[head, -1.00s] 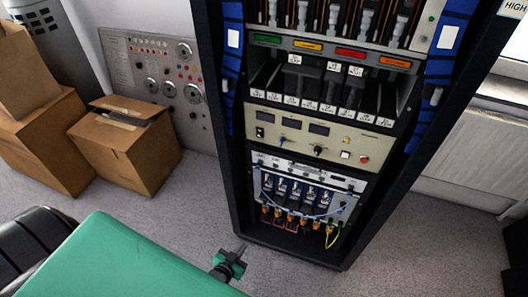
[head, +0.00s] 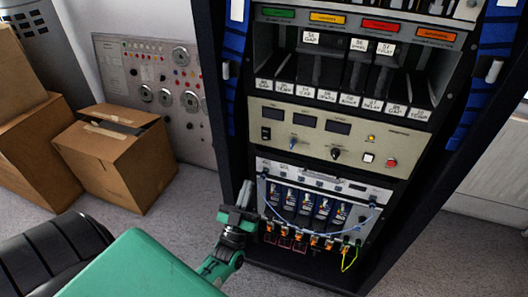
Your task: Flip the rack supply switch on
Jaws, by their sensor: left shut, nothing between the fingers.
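The black rack (head: 234,122) stands upright in front of me. Its beige supply panel (head: 310,152) carries a small black rocker switch (head: 266,133) at its left end, below a label; I cannot tell its position. An amber lamp (head: 372,138) and a red button (head: 391,162) are at the panel's right. My left gripper (head: 246,190) is shut and empty, pointing up beside the left edge of the lower cable module, below the switch and apart from it in the picture. My right gripper is out of view.
The lower module (head: 322,181) has blue connectors and a loose blue cable across its front. Labelled black slots (head: 338,100) sit above the beige panel. Cardboard boxes (head: 118,165) and a grey instrument panel (head: 155,85) stand left of the rack.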

